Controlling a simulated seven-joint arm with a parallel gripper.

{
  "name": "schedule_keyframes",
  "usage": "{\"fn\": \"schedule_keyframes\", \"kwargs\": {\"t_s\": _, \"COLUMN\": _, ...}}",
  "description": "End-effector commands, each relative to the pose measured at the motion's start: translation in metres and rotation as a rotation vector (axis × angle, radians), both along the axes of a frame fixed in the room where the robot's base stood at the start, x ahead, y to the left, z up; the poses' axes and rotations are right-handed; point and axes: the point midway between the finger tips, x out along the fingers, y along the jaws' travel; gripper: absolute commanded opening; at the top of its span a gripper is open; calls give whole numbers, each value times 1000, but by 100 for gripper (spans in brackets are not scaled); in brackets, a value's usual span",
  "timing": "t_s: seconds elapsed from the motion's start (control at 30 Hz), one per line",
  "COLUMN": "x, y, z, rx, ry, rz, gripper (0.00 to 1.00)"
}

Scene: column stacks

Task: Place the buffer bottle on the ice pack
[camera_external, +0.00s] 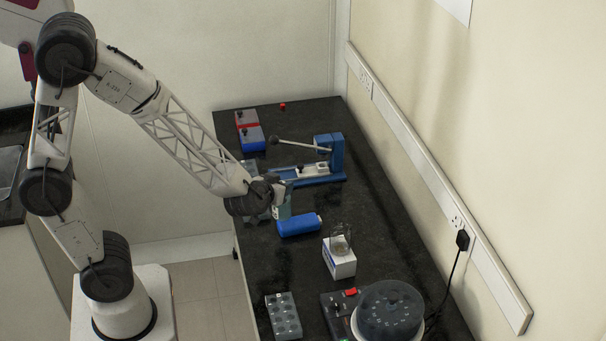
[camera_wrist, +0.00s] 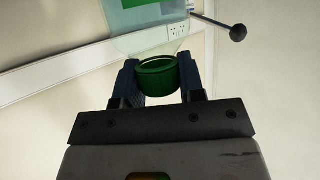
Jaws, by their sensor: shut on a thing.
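The buffer bottle (camera_wrist: 155,40) is clear with a green label and a green cap (camera_wrist: 157,77). In the wrist view the cap sits between the two fingers of my gripper (camera_wrist: 163,85), which is shut on it. In the external view my gripper (camera_external: 278,189) is over the bench, with the pale green bottle (camera_external: 284,211) below its fingers, partly hidden by the wrist. I cannot tell whether the bottle touches the bench or the pack.
A blue lever press (camera_external: 337,157) stands just behind my gripper; its knob (camera_wrist: 238,33) shows in the wrist view. A white box with a glass beaker (camera_external: 341,262), a grey rack (camera_external: 283,316) and a round centrifuge (camera_external: 389,312) stand nearer. Red and blue boxes (camera_external: 252,138) lie behind.

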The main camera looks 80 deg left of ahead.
Motion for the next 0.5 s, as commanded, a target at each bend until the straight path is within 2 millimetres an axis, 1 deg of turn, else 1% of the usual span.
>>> {"fn": "schedule_keyframes", "kwargs": {"t_s": 0.1, "x": 17, "y": 5, "z": -2, "rx": 1, "ry": 1, "rz": 0, "gripper": 0}}
{"fn": "schedule_keyframes", "kwargs": {"t_s": 0.3, "x": 42, "y": 12, "z": -4, "rx": 0, "ry": 0, "rz": 1, "gripper": 0}}
{"fn": "schedule_keyframes", "kwargs": {"t_s": 0.5, "x": 53, "y": 15, "z": -5, "rx": 0, "ry": -1, "rz": 1, "gripper": 0}}
